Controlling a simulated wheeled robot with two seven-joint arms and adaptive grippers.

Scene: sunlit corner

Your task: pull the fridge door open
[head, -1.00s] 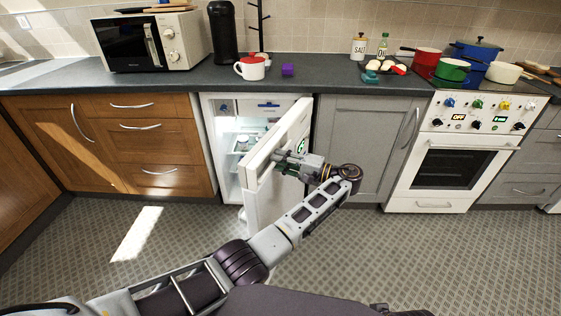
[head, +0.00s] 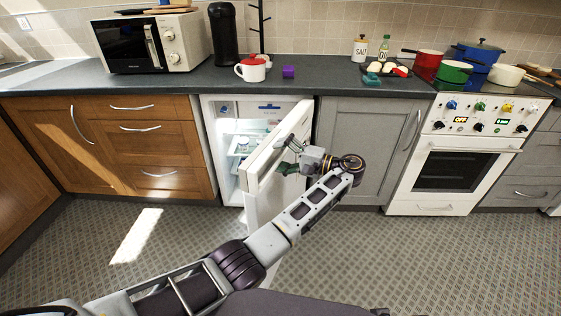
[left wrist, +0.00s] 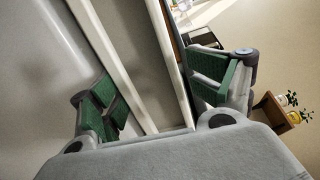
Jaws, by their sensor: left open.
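The white under-counter fridge (head: 226,140) stands open below the worktop, with its lit shelves showing. Its white door (head: 262,203) is swung well out into the room. My left gripper (head: 286,158) is at the upper part of the door, on its right-hand side in the head view, with its fingers spread. In the left wrist view my left gripper (left wrist: 157,95) shows its green-padded fingers wide apart, with the pale door (left wrist: 118,70) between and behind them. Whether either finger touches the door cannot be told. My right gripper is not in view.
Wooden drawers (head: 160,150) stand left of the fridge, a grey cupboard (head: 355,130) and white oven (head: 455,165) right of it. The patterned floor (head: 400,260) in front is clear.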

